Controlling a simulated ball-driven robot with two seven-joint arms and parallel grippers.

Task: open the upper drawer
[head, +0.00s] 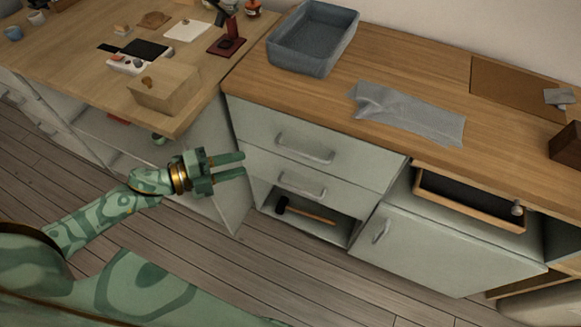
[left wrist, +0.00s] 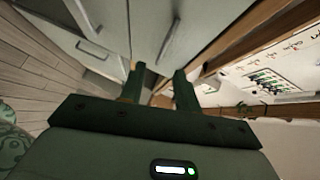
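The upper drawer (head: 261,122) is a pale grey-green front just under the wooden worktop, with a bar handle (head: 305,147). It looks closed. A lower drawer (head: 265,165) with its own handle (head: 302,184) sits below it and also looks closed. My left gripper (head: 243,164) is left of the drawer fronts in the head view, fingers pointing right, parted and empty. It is apart from the upper handle. In the left wrist view, the two fingers (left wrist: 158,82) are spread, with pale cabinet fronts beyond them. My right gripper does not show.
An open shelf under the drawers holds a black-headed mallet (head: 310,210). A grey-blue bin (head: 313,40) and a grey cloth (head: 408,113) lie on the worktop. To the right are an open drawer (head: 470,200) and a cabinet door (head: 440,250). A side table (head: 75,50) stands left.

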